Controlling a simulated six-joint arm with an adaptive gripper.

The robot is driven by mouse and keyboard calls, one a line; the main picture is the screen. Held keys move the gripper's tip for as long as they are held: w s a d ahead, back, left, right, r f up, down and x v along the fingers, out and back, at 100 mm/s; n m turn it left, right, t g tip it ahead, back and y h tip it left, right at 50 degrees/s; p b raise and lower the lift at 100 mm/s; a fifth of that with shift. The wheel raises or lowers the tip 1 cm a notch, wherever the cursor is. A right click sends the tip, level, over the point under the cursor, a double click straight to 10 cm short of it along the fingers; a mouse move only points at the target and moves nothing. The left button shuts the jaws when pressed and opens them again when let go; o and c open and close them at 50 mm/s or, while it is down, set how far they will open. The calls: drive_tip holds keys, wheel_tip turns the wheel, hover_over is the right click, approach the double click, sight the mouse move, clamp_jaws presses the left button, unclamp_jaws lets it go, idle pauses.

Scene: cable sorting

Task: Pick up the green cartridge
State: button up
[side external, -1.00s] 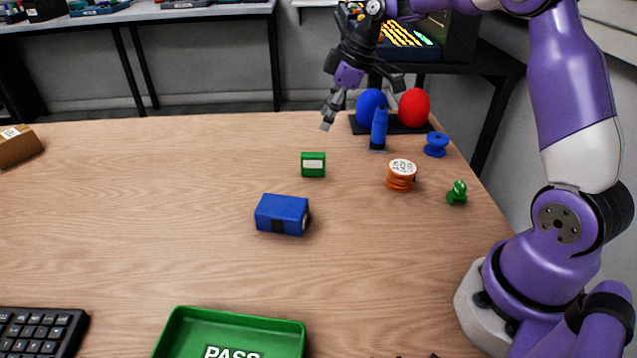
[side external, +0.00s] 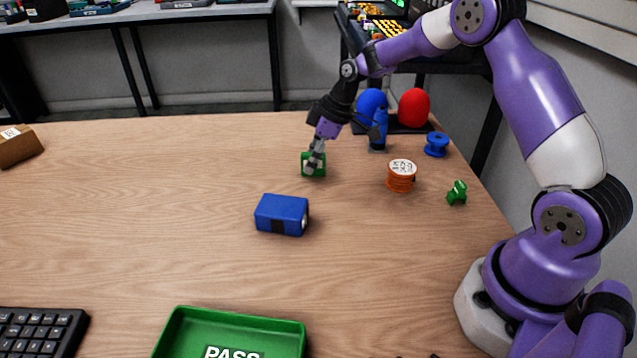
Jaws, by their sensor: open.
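The green cartridge (side external: 305,171) is a small green block with a pale label, lying on the wooden table near its far middle. My gripper (side external: 315,160) points down at it and is open. A grey finger crosses the front of the cartridge and hides much of its label. I cannot tell whether the finger touches it or whether the cartridge lies between both fingers.
A blue box (side external: 281,214) lies nearer the camera. To the right are an orange spool (side external: 401,177), a small green piece (side external: 457,193) and a blue spool (side external: 436,145). Blue (side external: 371,103) and red (side external: 413,107) rounded objects stand behind. A green tray (side external: 250,325) is in front.

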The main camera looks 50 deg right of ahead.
clamp_jaws()
